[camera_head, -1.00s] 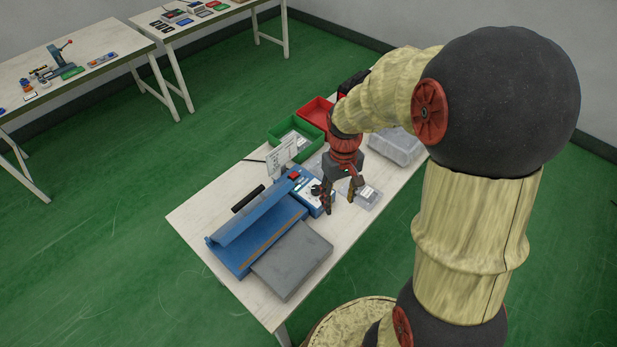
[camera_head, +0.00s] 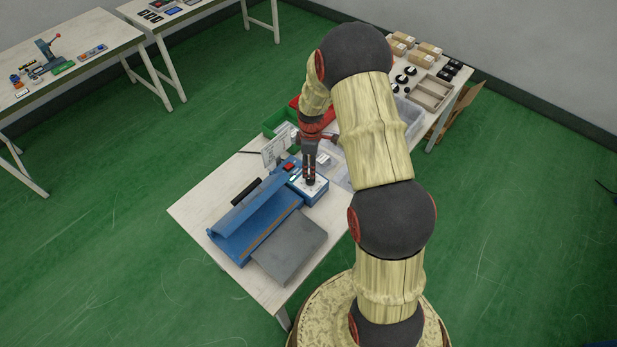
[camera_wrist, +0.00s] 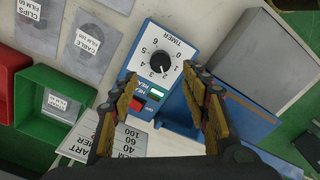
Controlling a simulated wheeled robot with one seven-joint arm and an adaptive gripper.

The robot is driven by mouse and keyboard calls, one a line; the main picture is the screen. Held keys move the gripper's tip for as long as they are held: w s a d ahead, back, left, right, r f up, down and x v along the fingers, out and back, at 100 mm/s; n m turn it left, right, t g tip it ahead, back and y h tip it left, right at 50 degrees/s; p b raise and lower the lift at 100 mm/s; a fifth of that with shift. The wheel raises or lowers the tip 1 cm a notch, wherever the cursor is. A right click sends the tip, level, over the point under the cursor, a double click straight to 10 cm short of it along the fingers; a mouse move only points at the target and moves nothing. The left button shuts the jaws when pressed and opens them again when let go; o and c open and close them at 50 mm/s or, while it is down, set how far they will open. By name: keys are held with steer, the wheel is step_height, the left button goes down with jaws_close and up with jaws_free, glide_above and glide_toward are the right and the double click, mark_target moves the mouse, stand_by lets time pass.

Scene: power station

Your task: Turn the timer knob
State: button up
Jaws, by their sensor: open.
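The timer knob (camera_wrist: 159,62) is a black round knob on a white dial face marked TIMER with numbers. It sits on the blue control box (camera_wrist: 193,50) of a blue sealer-like machine (camera_head: 250,225). My gripper (camera_wrist: 160,98) is open in the wrist view, its two fingers apart on either side of the box's lower part, with the knob ahead between and beyond the tips. In the head view my gripper (camera_head: 309,181) points down over the control box and hides the knob there. I cannot tell whether it touches the box.
A grey plate (camera_head: 290,248) lies at the machine's front. Green (camera_head: 280,121) and red bins, a sign card (camera_head: 278,150) and clear trays stand nearby. The table's left end is clear.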

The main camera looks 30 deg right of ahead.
mark_target(310, 180)
steer(key=shift+f, duration=3.9)
steer(key=shift+c, duration=1.3)
steer(key=c, duration=0.9)
